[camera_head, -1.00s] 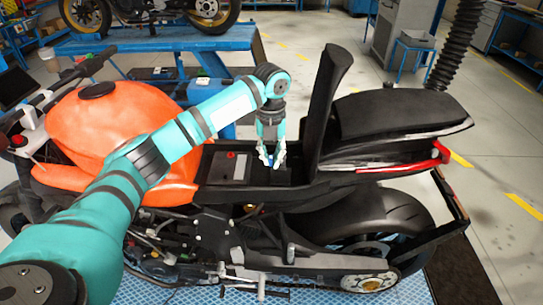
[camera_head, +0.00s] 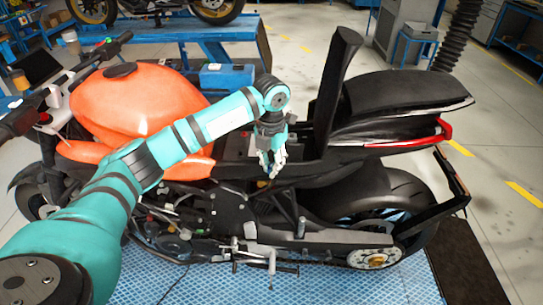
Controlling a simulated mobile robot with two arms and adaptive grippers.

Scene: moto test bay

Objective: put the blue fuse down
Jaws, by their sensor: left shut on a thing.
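My left gripper (camera_head: 271,168) points down at the near side of the orange motorcycle (camera_head: 140,105), by the edge of the open bay under the raised seat (camera_head: 338,85). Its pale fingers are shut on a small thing. The blue fuse is too small and too covered by the fingers to make out clearly now. The bay (camera_head: 238,143) lies behind the gripper and is partly hidden by my left arm. My right gripper is out of view.
The black tail section (camera_head: 400,95) stands right of the raised seat. A blue toolbox (camera_head: 228,77) sits behind the motorcycle. A blue lift bench (camera_head: 190,30) is farther back. Open grey floor lies at the right.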

